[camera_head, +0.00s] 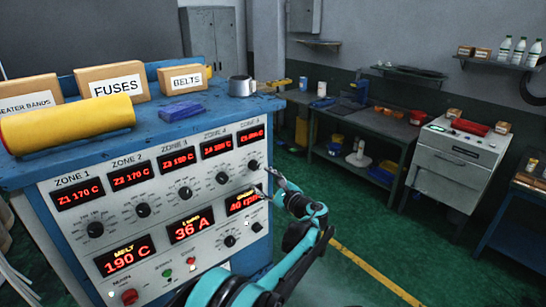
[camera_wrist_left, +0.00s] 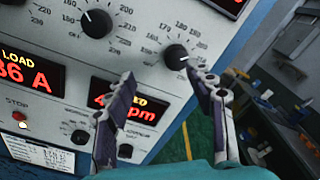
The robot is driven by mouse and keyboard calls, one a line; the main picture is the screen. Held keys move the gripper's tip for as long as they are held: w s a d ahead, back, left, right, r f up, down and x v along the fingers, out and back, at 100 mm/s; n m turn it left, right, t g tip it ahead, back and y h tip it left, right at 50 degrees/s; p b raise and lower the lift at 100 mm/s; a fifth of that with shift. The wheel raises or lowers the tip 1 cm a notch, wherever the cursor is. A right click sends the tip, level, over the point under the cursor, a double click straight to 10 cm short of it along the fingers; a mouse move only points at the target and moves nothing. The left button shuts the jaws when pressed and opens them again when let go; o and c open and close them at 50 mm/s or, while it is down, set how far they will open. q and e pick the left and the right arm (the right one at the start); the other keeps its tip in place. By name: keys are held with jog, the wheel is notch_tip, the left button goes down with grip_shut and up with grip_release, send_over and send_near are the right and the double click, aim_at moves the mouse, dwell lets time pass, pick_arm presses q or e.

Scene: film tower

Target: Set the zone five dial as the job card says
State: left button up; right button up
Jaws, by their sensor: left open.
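The zone five dial (camera_head: 253,165) is a black round knob at the top right of the white control panel (camera_head: 110,240). It also shows in the left wrist view (camera_wrist_left: 176,56), with a white mark pointing to the right inside a ring of printed numbers. The zone five display (camera_head: 251,136) is lit red, too small to read surely. My left gripper (camera_head: 263,179) is open and empty just below and right of the dial. In the wrist view its fingers (camera_wrist_left: 159,71) are spread, with the dial beyond the tips, nearer the right finger. My right gripper is out of view.
The zone four dial (camera_head: 222,178) sits left of zone five. The speed display (camera_head: 243,201) is below it. A printed white plate (camera_wrist_left: 42,151) shows in the wrist view, its text unreadable. A yellow roll (camera_head: 70,124) and boxes stand on top. Green floor (camera_head: 350,215) is free to the right.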

aim_at(256, 167)
pick_arm(q)
jog(key=shift+m+t, duration=0.3)
jog(key=shift+m, duration=0.2)
jog(key=w, duration=0.2)
jog(key=w+a, duration=0.1)
jog(key=w, duration=0.4)
jog(key=shift+w+a+r, duration=0.15)
jog(key=shift+a, duration=0.25)
jog(key=c, duration=1.2)
